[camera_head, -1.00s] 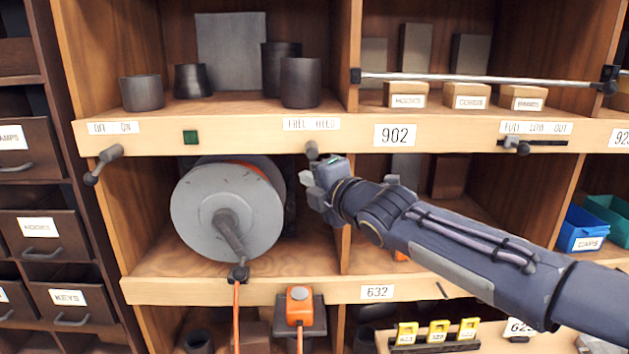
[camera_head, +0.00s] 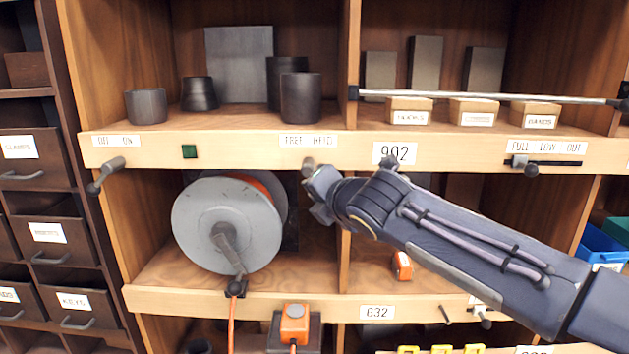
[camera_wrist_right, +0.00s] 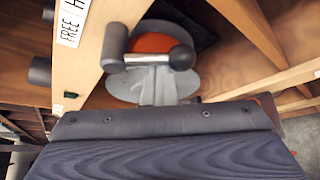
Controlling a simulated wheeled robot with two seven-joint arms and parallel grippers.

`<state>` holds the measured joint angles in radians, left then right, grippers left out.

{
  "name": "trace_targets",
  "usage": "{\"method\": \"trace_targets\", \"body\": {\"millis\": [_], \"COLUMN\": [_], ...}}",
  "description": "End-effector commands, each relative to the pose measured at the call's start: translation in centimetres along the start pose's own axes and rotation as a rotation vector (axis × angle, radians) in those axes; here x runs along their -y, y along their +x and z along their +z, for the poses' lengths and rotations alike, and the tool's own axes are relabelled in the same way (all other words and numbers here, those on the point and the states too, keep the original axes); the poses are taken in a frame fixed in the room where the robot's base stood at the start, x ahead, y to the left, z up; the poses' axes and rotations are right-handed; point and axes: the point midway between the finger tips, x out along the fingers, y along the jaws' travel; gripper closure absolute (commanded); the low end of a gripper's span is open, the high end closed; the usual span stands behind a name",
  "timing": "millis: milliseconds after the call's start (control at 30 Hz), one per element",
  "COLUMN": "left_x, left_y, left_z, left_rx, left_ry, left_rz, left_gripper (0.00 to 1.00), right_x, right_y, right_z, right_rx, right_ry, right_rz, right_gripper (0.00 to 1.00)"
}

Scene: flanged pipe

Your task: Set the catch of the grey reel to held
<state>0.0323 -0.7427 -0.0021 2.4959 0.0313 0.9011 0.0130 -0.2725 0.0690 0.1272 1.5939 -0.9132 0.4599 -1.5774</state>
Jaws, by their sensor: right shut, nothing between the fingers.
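The grey reel (camera_head: 222,222), a drum with an orange band and a crank on its face, sits in the left bay below the label strip. In the right wrist view the catch (camera_wrist_right: 150,58) shows as a short bar with a ball end, in front of the reel. I cannot tell which word it points to. My right gripper (camera_head: 317,194) is shut and empty just below and beside the catch; contact is unclear. My left gripper is not in view.
A crank handle (camera_head: 105,172) and a green square (camera_head: 189,151) are on the same shelf edge, to the left. A slider (camera_head: 540,163) and a long rail (camera_head: 480,97) are at the right. The bay's divider (camera_head: 346,255) stands behind my right arm.

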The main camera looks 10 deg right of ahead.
Motion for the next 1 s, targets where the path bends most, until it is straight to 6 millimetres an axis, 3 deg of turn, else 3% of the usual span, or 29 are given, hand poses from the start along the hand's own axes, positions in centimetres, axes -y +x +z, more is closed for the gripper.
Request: {"method": "trace_targets", "body": {"millis": [800,1000], "left_x": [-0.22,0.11], "left_y": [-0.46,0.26], "left_z": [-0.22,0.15], "left_rx": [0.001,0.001], "left_ry": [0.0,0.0], "left_rz": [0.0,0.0], "left_gripper": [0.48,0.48], "right_x": [0.53,1.1], "right_y": [-0.22,0.24], "right_z": [0.59,-0.07], "right_rx": [0.004,0.003], "right_ry": [-0.001,-0.002], "right_rz": [-0.013,-0.014], "right_gripper": [1.0,1.0]}}
